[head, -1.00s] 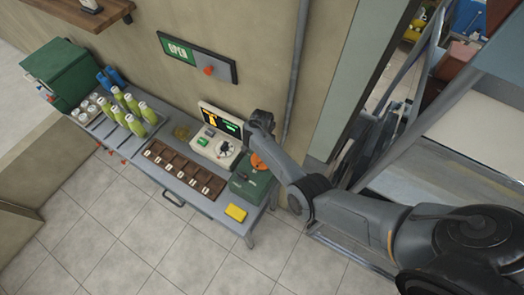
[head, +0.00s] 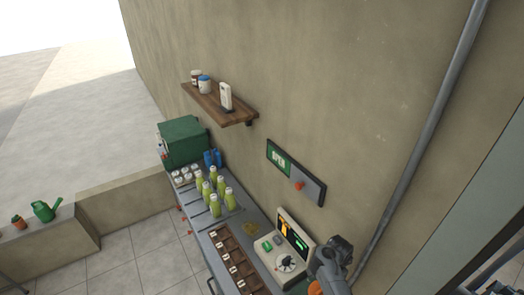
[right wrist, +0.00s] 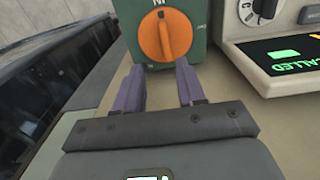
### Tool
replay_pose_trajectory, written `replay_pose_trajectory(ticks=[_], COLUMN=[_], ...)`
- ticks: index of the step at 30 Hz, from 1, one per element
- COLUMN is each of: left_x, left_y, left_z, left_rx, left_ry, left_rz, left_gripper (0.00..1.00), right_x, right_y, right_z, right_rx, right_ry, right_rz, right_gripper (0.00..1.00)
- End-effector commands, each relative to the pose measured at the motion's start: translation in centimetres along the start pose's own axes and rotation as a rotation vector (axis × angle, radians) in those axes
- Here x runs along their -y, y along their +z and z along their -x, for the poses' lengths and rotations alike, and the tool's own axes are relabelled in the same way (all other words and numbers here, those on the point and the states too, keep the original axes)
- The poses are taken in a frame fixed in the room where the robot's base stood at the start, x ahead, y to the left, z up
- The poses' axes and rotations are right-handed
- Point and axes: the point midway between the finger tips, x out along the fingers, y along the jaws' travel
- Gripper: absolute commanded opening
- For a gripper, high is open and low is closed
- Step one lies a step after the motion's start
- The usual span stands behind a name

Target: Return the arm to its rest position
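My right gripper (right wrist: 160,84) is open in the right wrist view, its two purple-grey fingers apart with nothing between them. Just beyond the fingertips is an orange knob (right wrist: 165,36) on a green box (right wrist: 198,54); whether they touch the box's edge I cannot tell. In the head view my right gripper (head: 335,258) is low, right of the screen device (head: 290,245). Its fingers are not clear there, and a bit of orange (head: 314,288) shows beside it. My left gripper is not in view.
The grey bench (head: 196,222) holds green bottles (head: 214,205), a brown compartment tray (head: 221,236) and a green bin (head: 183,141). A wall shelf (head: 215,106) bears small containers. An OPEN sign panel (head: 296,172) and a pipe (head: 425,130) are on the wall.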

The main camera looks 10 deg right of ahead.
Motion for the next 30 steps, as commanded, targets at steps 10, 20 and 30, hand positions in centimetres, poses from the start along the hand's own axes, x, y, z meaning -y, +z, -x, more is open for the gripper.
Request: replay_pose_trajectory(ticks=[10,20,30], left_x=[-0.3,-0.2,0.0], left_y=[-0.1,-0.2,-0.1], left_z=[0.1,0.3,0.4], left_rx=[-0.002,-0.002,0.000], left_ry=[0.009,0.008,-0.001], left_rz=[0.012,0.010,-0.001], left_gripper=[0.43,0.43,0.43], right_x=[-15.1,-26.3,-25.8], right_y=[2.6,6.2,15.6], right_z=[-10.7,-10.6,1.5], right_rx=[0.017,-0.059,-0.120], right_ry=[0.229,0.211,-0.016], right_rz=[0.021,0.415,1.005], right_gripper=[0.39,0.39,0.39])
